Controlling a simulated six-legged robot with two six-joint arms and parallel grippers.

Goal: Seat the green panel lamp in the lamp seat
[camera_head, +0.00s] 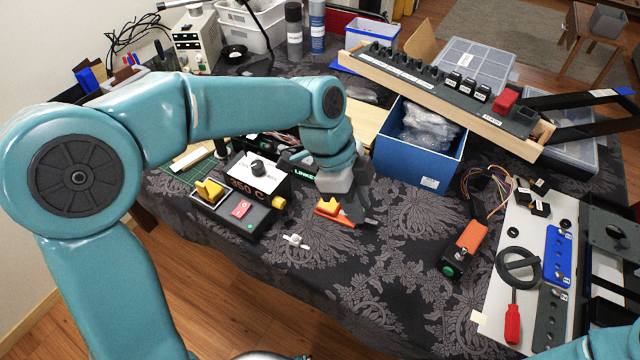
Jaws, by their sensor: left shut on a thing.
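My left gripper (360,211) reaches down over the middle of the cloth-covered table. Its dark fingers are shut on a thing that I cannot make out. An orange and yellow piece (331,209) lies right beside the fingers; I cannot tell whether they touch. I cannot pick out the green panel lamp for certain. A round green button (449,271) shows on the end of a black and orange box (466,245). The lamp seat is not clearly told apart; a dark square opening (526,115) shows on the long sloped panel (440,82). My right gripper is out of view.
A blue box (418,150) with plastic bags stands behind the gripper. A control box (255,180) stands to its left, and a small white piece (295,240) lies in front. A white board (520,225) with a red screwdriver (512,322) is at the right. The front middle cloth is clear.

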